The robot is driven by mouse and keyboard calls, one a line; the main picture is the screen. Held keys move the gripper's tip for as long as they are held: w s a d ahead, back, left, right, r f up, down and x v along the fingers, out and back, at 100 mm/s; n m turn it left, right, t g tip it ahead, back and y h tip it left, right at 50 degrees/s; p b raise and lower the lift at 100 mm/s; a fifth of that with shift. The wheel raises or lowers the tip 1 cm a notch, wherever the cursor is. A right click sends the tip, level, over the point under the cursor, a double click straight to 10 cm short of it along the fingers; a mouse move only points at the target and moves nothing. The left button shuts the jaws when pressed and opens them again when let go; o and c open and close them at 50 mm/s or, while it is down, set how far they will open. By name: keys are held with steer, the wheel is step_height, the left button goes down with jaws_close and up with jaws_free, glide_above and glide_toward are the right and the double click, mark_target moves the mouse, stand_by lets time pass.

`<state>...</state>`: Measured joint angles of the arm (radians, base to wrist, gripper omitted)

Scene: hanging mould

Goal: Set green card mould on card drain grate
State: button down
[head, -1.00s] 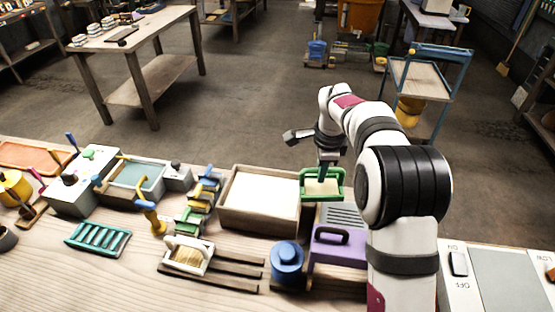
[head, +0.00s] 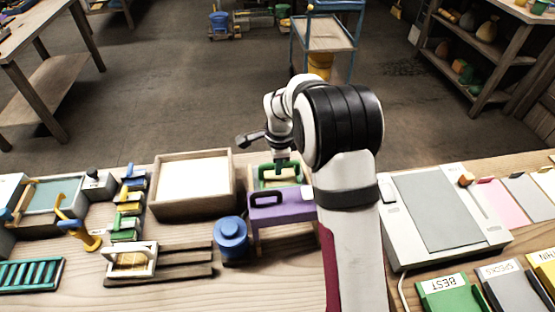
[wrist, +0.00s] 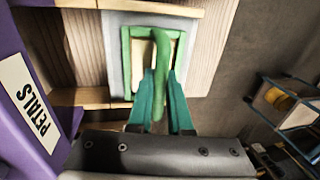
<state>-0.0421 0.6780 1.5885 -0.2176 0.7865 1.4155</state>
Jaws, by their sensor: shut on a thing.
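The green card mould (head: 262,184) is a small green frame with a pale middle and a green handle. My gripper (head: 282,164) is shut on its handle, behind the purple box at the bench's far side. In the wrist view the mould (wrist: 128,75) lies flat under my gripper (wrist: 159,75), with the handle between the teal fingers. A grey surface (wrist: 115,60) shows around the mould there. A grey slotted surface behind the purple box shows in the earlier head view; it is largely hidden now. I cannot tell whether the mould touches what is below.
The purple box (head: 278,204), labelled PETALS in the wrist view (wrist: 30,115), stands just in front. A wooden vat (head: 192,208) is left of the mould, a blue pot (head: 231,238) front left. A teal rack (head: 30,273) and wooden slats (head: 190,272) lie further left.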

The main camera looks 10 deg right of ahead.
steer(key=shift+f, duration=0.4)
stand_by(0.4)
steer(key=c, duration=0.8)
jaws_free()
steer(key=shift+o, duration=0.2)
steer(key=s+r, duration=0.3)
steer(key=r, duration=1.2)
steer(key=s+a+f+n+g+y, duration=0.1)
steer(key=s+n, duration=1.1)
steer(key=s, duration=2.1)
steer(key=shift+a+f+g+y, duration=0.3)
steer(key=shift+f+g+y, duration=0.1)
steer(key=shift+f+g, duration=0.25)
